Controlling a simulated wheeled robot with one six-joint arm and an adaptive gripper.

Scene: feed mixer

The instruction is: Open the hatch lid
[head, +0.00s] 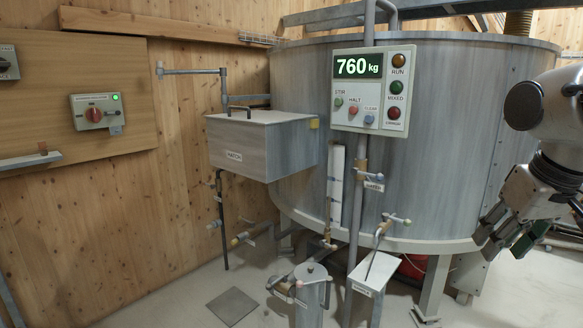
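The hatch (236,155) is a grey box labelled "HATCH" on the left side of the large round mixer tank. Its flat lid (270,117) lies shut on top. A dark bar handle (239,109) stands up from the lid's left part. A small yellowish block (314,123) sits at the box's upper right corner. My gripper (505,240) is at the far right of the head view, pointing down and left, well away from the lid. Its fingers look apart, with nothing seen between them.
A control panel (372,92) reading 760 kg hangs on a post between the hatch and my arm. Pipes with valve handles (384,229) and a white pedal-like box (367,273) stand below. A pipe arm (192,71) is on the wall behind. Floor is clear at lower left.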

